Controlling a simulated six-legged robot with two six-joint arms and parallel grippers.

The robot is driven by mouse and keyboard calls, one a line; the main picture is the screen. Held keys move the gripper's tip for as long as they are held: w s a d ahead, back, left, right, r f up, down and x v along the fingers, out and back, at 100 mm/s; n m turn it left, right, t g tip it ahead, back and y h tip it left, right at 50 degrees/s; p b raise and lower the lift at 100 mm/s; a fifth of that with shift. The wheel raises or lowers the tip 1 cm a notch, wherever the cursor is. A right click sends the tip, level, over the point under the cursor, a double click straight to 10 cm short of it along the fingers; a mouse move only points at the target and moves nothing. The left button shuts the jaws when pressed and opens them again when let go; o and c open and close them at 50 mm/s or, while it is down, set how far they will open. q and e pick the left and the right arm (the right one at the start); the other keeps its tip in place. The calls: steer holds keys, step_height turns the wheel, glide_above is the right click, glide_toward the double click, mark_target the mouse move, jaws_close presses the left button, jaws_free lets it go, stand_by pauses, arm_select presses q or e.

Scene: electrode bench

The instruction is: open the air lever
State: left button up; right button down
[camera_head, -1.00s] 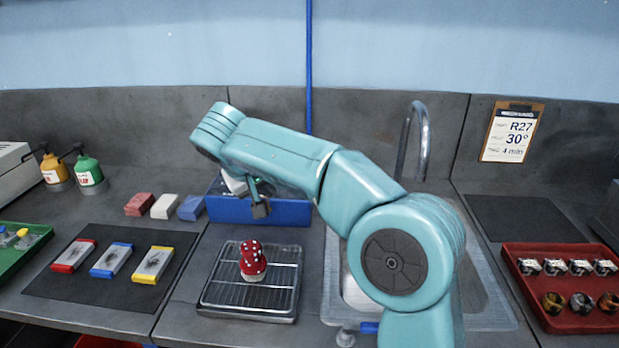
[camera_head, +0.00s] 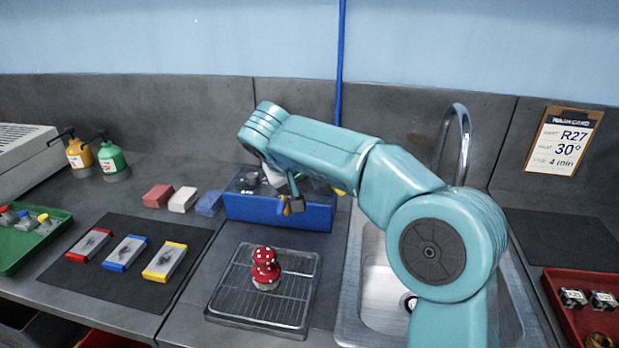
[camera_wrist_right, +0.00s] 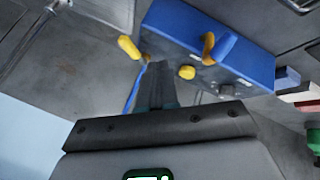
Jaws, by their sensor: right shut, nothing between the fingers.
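A blue box (camera_head: 262,212) stands at the back of the bench, left of the sink, and fills the top of the right wrist view (camera_wrist_right: 180,25). In that view a yellow lever (camera_wrist_right: 130,47) sticks out by the box's edge, close to my fingertips. I cannot tell for sure which is the air lever. My right gripper (camera_head: 296,204) is shut and empty at the box's front, seen in the wrist view (camera_wrist_right: 156,68). My left gripper is not in view.
A wire rack tray (camera_head: 225,300) with a red spotted object (camera_head: 265,268) lies in front of the box. The sink (camera_head: 385,285) and tap (camera_head: 463,130) are to the right. Coloured blocks (camera_head: 182,199) sit left of the box; a red tray (camera_head: 560,310) is far right.

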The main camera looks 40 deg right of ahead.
steer(key=x, duration=0.6)
steer(key=shift+f, duration=0.1)
steer(key=d, duration=0.2)
steer(key=s+d+p, duration=0.1)
steer(key=d, duration=0.1)
steer(key=shift+f, duration=0.1)
steer(key=shift+w+d, duration=0.1)
steer(key=shift+w, duration=0.05)
steer(key=shift+d+n, duration=0.15)
steer(key=shift+n, duration=0.15)
